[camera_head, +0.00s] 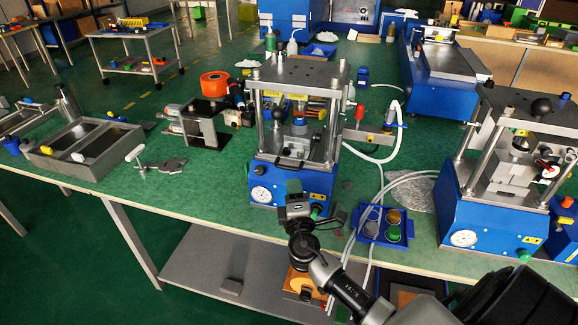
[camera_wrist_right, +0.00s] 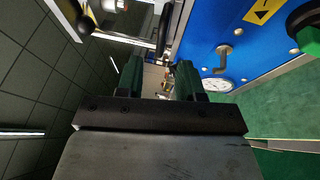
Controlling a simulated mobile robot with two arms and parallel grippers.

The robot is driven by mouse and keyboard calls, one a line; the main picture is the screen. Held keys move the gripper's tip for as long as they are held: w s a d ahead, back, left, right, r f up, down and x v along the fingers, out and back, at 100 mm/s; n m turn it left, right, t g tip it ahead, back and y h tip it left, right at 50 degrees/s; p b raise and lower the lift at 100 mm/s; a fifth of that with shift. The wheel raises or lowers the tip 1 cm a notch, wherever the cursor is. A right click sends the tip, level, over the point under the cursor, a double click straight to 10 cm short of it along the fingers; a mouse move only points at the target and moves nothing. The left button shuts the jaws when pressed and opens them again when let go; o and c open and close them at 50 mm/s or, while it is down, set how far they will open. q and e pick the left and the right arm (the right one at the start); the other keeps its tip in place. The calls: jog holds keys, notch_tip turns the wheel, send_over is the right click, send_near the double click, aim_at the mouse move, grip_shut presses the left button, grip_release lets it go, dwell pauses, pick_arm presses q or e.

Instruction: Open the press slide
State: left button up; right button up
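The crimping press (camera_head: 322,182) stands at the middle of the bench, with a blue base, steel posts and a dial gauge (camera_head: 261,194). My right gripper (camera_head: 293,188) is in front of the press. In the right wrist view its two green fingers (camera_wrist_right: 158,78) are apart with a gap between them. A dark curved bar, looking like a handle (camera_wrist_right: 164,30), shows just beyond the gap; I cannot tell whether the fingers touch it. The gauge also shows in the wrist view (camera_wrist_right: 218,85). My left gripper is not in view.
A second press (camera_head: 490,215) stands at the right. A blue tray with round pieces (camera_head: 370,222) and pale hoses (camera_head: 380,160) lie between the presses. A grey divided tray (camera_head: 60,163) and a metal clamp (camera_head: 165,166) lie at the left.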

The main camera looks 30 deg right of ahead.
aim_at(290, 168)
jog(key=p+x, duration=0.1)
jog(key=x, duration=0.7)
jog(key=shift+w+f, duration=0.1)
jog(key=shift+w, duration=0.05)
grip_shut()
